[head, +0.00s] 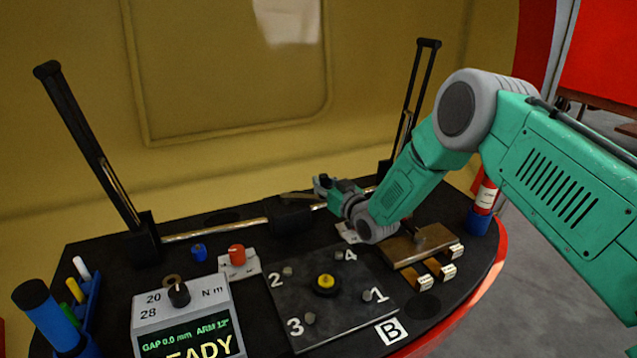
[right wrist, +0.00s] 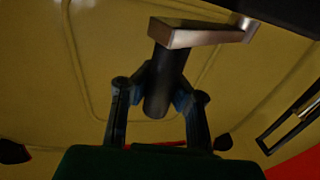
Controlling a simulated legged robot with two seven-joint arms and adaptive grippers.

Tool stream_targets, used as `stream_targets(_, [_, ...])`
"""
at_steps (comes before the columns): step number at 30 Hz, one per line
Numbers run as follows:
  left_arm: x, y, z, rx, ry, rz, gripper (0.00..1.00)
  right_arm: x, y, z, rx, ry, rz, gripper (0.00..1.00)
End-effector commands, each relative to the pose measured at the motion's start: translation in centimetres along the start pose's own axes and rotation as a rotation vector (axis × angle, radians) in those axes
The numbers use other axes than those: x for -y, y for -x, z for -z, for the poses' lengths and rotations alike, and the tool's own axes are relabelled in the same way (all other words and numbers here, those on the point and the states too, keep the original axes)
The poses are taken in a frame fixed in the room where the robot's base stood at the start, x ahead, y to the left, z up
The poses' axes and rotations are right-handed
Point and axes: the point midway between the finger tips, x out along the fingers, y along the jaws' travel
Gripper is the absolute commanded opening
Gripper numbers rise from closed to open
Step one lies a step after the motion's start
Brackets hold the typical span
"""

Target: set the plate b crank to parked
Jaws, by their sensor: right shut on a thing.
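My right gripper (head: 322,184) reaches over the back of the dark table, beside the rod between the two black uprights. In the right wrist view its fingers (right wrist: 159,100) are shut on the crank's dark round handle (right wrist: 163,72). The handle joins a metal crank arm (right wrist: 200,36) that runs off to the upper right there. In the head view a thin crank arm (head: 298,195) shows just left of the gripper, above a black block on the rod; the handle is hidden. Plate B (head: 345,325) lies flat in front, with numbered corners and a yellow-centred knob. My left gripper is not in view.
A grey display box (head: 185,312) stands front left, beside a red-knobbed switch (head: 237,255). Black uprights (head: 90,150) rise at both ends of the rod. A brown block with metal clips (head: 412,246) sits under my right forearm. A blue-and-black cylinder (head: 48,318) stands at left.

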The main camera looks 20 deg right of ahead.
Motion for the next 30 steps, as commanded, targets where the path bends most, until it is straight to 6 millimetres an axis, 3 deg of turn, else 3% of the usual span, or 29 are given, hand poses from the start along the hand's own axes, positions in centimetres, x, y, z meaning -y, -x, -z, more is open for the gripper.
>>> stream_targets(1, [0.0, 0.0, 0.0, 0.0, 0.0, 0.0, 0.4, -1.0, 0.2, -0.1, 0.002, 0.005, -0.018, 0.0])
stream_targets(11, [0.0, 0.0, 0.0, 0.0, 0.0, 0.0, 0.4, -1.0, 0.2, -0.1, 0.002, 0.005, -0.018, 0.0])
stream_targets(14, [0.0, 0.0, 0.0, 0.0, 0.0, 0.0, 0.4, -1.0, 0.2, -0.1, 0.003, 0.005, -0.017, 0.35])
stream_targets(15, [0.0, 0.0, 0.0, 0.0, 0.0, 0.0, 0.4, -1.0, 0.2, -0.1, 0.003, 0.005, -0.016, 0.41])
stream_targets(20, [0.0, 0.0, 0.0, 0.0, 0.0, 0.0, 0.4, -0.5, 0.1, -0.1, 0.003, 0.005, -0.011, 0.41])
stream_targets(30, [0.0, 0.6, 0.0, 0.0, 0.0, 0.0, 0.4, -1.7, 1.4, 0.3, 0.001, 0.008, -0.017, 0.41])
